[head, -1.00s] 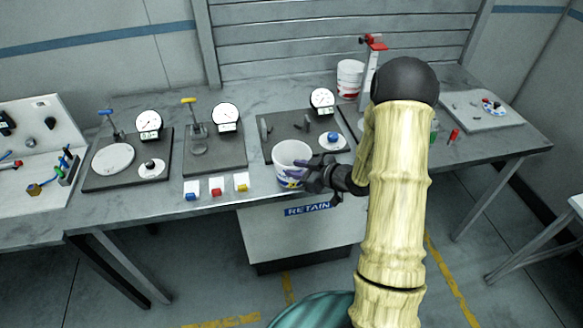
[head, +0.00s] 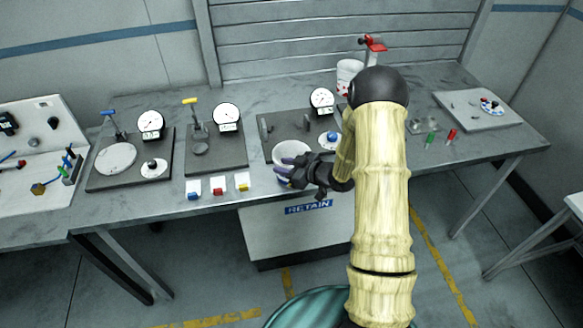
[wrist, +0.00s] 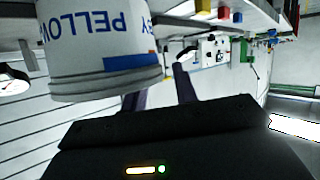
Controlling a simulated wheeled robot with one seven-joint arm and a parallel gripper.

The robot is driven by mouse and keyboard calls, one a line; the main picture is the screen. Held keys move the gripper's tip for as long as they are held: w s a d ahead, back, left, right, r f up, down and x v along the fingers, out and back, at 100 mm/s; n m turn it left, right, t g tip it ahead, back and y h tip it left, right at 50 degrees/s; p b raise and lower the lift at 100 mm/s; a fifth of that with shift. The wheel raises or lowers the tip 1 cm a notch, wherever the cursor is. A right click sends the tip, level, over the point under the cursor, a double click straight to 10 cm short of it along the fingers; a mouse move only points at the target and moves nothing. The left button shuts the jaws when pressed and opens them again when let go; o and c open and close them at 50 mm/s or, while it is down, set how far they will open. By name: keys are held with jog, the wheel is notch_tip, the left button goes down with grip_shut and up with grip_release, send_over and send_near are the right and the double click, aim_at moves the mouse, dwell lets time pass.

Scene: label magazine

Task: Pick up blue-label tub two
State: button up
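A white tub (head: 291,148) stands at the front edge of the bench, by the dark fixture plate. In the wrist view the tub (wrist: 95,65) is close at upper left, with upside-down blue lettering and a blue label patch; I cannot read a number on it. My gripper (head: 287,168) is in front of the tub in the head view and hides its lower part. Its two fingers look apart, and the wrist view shows a gap between them. The tub overlaps one finger there; I cannot tell whether they touch.
Another white tub (head: 347,75) with red marks stands at the back, partly behind my arm. Blue, red and yellow blocks (head: 218,186) line the front edge left of my gripper. A red-handled press (head: 373,45) stands behind my arm.

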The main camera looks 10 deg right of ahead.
grip_shut()
notch_tip(320, 180, up, 10)
jog(key=b, duration=0.1)
jog(key=shift+b, duration=0.4)
dwell(0.3)
dwell(0.4)
